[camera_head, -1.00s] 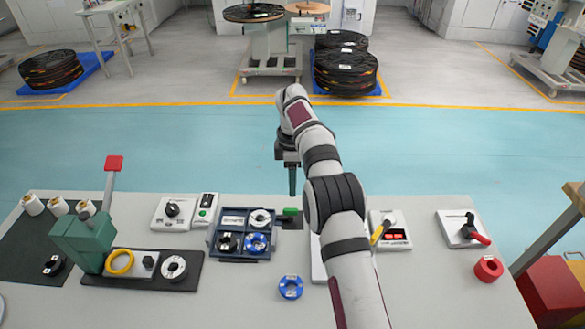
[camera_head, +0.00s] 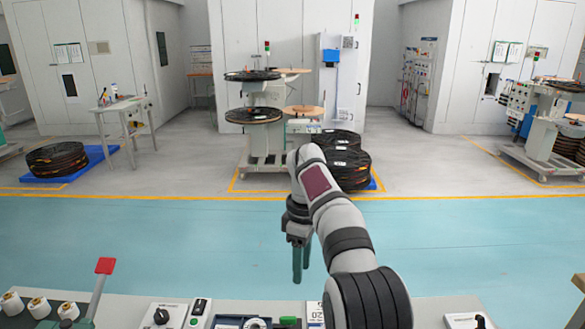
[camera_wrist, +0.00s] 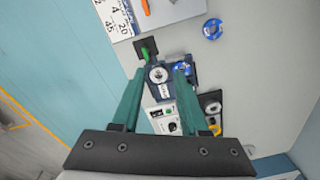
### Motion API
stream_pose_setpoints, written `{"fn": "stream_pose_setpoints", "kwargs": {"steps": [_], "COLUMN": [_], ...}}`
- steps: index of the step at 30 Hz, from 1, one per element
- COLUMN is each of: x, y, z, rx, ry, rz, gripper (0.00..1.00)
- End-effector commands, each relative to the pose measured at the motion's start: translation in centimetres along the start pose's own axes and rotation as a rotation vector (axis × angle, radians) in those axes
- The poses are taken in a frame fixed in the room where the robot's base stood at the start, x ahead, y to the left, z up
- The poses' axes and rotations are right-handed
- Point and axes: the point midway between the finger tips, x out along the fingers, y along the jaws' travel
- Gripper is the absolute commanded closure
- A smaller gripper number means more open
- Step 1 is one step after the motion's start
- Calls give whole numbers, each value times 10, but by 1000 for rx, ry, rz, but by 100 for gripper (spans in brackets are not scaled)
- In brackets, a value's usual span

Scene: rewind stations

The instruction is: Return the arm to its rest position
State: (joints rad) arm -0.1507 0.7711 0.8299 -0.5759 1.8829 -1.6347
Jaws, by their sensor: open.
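My gripper (camera_head: 297,265) hangs with its green fingers pointing down, held up above the far side of the workbench (camera_head: 395,312) in the head view. In the wrist view my gripper (camera_wrist: 161,70) has its two green fingers apart, with nothing between them. My arm rises from the bottom right of the head view and bends down to it. Beyond the fingers, well below, lie a dark blue tray with small spools (camera_wrist: 190,74), a green-handled piece (camera_wrist: 145,51) and a white switch box (camera_wrist: 163,118).
A red-topped lever (camera_head: 105,265) and several white rolls (camera_head: 38,306) stand at the bench's left. Boxes with knobs (camera_head: 162,315) line its back edge. A blue spool (camera_wrist: 212,29) lies apart on the bench. Open blue floor lies beyond, then reel stacks (camera_head: 345,165).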

Motion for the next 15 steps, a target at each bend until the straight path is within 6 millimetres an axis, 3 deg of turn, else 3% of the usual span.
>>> {"fn": "stream_pose_setpoints", "kwargs": {"steps": [1, 3, 5, 6, 9, 12, 15], "x": [-23, -41, -48, -48, -30, -1, 24], "y": [-24, -67, -109, -139, -215, -275, -311], "z": [21, 52, 80, 98, 137, 165, 180], "rx": [149, 401, 621, 768, 1118, 1398, 1577], "ry": [10, 23, 33, 39, 49, 54, 53], "rz": [-5, -22, -38, -50, -83, -113, -134], "gripper": [56, 56, 56, 56, 56, 56, 56]}}
